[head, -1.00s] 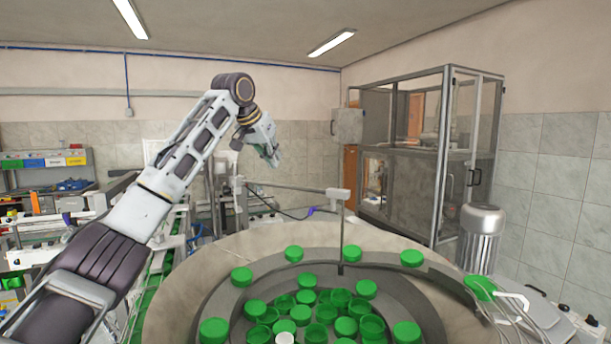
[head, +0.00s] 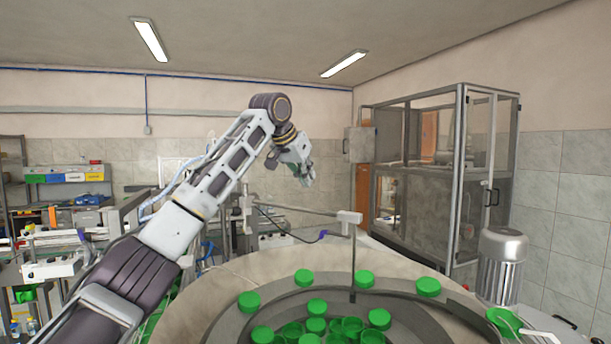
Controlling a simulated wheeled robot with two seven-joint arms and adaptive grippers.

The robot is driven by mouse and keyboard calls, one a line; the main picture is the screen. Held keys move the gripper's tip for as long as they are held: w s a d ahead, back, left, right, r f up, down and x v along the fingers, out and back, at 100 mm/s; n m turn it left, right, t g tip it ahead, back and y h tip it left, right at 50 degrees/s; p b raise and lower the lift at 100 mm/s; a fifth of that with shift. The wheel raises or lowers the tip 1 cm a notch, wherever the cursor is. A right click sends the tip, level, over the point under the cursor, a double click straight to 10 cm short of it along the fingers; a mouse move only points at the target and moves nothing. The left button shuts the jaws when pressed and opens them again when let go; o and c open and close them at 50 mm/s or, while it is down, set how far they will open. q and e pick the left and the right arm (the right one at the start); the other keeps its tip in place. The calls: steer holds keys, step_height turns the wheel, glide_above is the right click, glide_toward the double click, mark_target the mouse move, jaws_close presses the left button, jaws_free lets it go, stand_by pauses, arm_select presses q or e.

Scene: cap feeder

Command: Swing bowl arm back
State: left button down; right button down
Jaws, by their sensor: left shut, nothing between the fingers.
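The bowl arm (head: 290,208) is a thin grey rod reaching right from a post (head: 246,212) to a pale block (head: 349,217). A thin rod hangs from the block down into the feeder bowl (head: 225,304). The round bowl holds several green caps (head: 364,279). A purple-tipped cable (head: 322,235) hangs just below the arm. My left gripper (head: 308,182) is above and behind the bowl, over the arm in the picture, shut and empty. I see no contact between it and the arm. My right gripper is out of view.
A glazed metal cabinet (head: 463,190) stands at the back right. Shelves with coloured bins (head: 65,175) and machinery are at the left.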

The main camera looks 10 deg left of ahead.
arm_select(q)
step_height(320, 180, down, 7)
steer(key=w+p, duration=0.1)
steer(key=p, duration=0.1)
steer(key=shift+w+d+r, duration=0.15)
steer(key=shift+w+d, duration=0.1)
stand_by(0.9)
stand_by(0.5)
